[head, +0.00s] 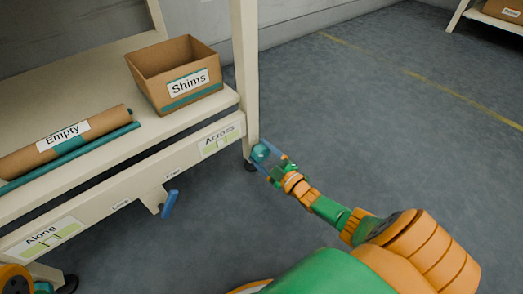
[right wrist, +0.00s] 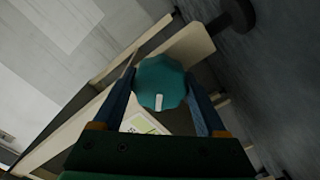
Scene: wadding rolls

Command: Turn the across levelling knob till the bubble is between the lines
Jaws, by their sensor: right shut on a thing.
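The across levelling knob (head: 260,151) is teal and faceted, low at the right corner post of the bench. My right gripper (head: 264,156) is shut on it, one blue finger on each side. In the right wrist view the knob (right wrist: 160,80) sits between the fingertips, with a white mark on its face toward the lower edge. The across level (head: 222,139) is a pale green vial with dark lines under the label "Across", on the front rail. It is partly visible in the wrist view (right wrist: 143,125). The bubble is too small to place. My left gripper is out of view.
A "Shims" box (head: 178,76) and a roll labelled "Empty" (head: 65,143) lie on the bench shelf. A blue lever (head: 170,203) hangs below the rail, left of the knob. The "Along" level (head: 45,236) is at lower left.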

